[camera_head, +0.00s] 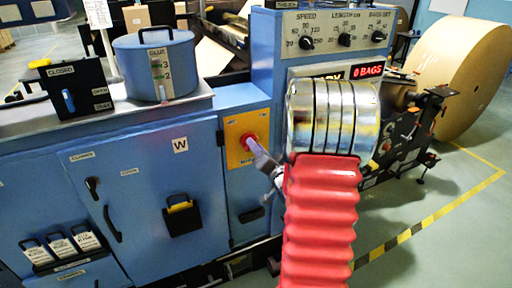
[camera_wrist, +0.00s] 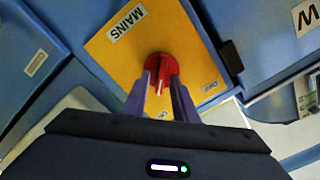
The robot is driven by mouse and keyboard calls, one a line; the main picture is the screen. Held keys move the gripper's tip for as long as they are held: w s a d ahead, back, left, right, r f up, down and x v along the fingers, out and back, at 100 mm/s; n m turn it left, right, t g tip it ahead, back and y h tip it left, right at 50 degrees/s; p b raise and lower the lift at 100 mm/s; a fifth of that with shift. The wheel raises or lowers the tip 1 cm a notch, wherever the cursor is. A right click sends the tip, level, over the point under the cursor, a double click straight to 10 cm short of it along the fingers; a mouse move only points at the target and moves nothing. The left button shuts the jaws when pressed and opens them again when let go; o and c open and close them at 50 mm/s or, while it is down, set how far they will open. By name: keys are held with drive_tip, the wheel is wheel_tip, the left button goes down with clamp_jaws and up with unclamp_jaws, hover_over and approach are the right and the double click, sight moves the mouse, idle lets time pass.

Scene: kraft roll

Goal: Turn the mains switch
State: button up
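The mains switch is a red rotary knob (camera_wrist: 163,68) on a yellow plate (camera_wrist: 120,62) marked MAINS. A pale mark on the knob points toward the bottom of the wrist view. Small labels sit below and to the right of the knob; I cannot read them. In the head view the knob (camera_head: 249,141) is on a blue cabinet front, partly behind my gripper (camera_head: 257,153). In the wrist view my gripper's two fingers (camera_wrist: 163,78) are apart, one on each side of the knob's lower part. I cannot tell whether they touch it.
A blue cabinet (camera_head: 148,188) with handles stands left, a glue pot (camera_head: 155,68) and black lever box (camera_head: 75,90) on top. A control panel (camera_head: 335,35) with dials and a red display is above right. A large paper roll (camera_head: 455,75) stands at right.

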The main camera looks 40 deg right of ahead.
clamp_jaws()
drive_tip(key=shift+d, duration=0.1)
idle(0.3)
drive_tip(key=shift+n, duration=0.3)
drive_tip(key=shift+a+f+n, duration=0.1)
drive_tip(key=shift+a+n, duration=0.1)
drive_tip(key=shift+n, duration=2.7)
drive_tip(key=shift+a+f+n, duration=0.1)
drive_tip(key=shift+a+n, duration=0.05)
drive_tip(key=shift+n, duration=2.75)
drive_tip(key=shift+a+f+n, duration=0.1)
drive_tip(key=shift+a+n, duration=0.1)
drive_tip(key=shift+n, duration=2.7)
